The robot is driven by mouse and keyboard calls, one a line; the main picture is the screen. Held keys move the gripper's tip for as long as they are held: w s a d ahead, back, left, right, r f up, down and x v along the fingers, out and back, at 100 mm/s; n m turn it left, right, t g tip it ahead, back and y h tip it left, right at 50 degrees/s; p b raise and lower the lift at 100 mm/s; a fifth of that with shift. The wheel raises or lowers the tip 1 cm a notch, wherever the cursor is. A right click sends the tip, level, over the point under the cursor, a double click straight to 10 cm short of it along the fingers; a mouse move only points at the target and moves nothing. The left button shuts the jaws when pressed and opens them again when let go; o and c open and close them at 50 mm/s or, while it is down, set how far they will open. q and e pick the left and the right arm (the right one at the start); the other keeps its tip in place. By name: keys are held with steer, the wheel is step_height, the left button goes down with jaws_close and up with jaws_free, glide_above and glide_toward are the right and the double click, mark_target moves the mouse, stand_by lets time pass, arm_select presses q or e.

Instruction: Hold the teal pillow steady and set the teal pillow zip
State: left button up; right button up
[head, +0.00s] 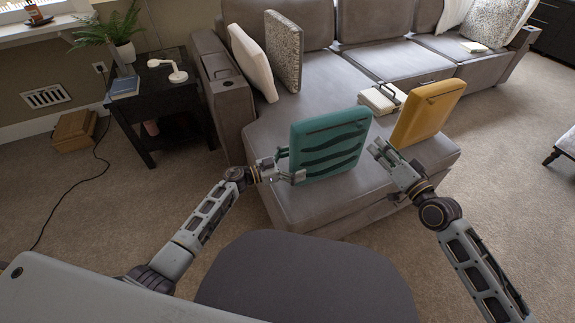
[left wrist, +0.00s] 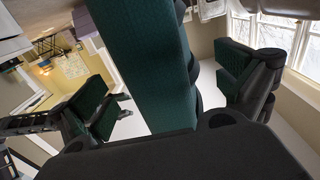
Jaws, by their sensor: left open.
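The teal pillow (head: 328,146) stands upright on the front of the grey sofa seat, with dark wavy bands on its face. My left gripper (head: 284,166) is at its left edge in the head view. In the left wrist view the pillow's teal edge (left wrist: 150,65) runs between the two spread fingers, with a gap visible on each side. The left gripper is open. My right gripper (head: 378,148) is to the right of the pillow, in front of the yellow pillow, and appears apart from the teal one. Its jaw state is unclear. I cannot make out the zip.
A yellow pillow (head: 428,111) stands right of the teal one. A cream box-like object (head: 382,98) lies behind them on the sofa (head: 268,128). White and patterned pillows (head: 284,50) lean farther back. A black side table (head: 160,108) stands at left.

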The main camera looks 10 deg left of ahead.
arm_select(q)
steer(key=shift+x, duration=1.1)
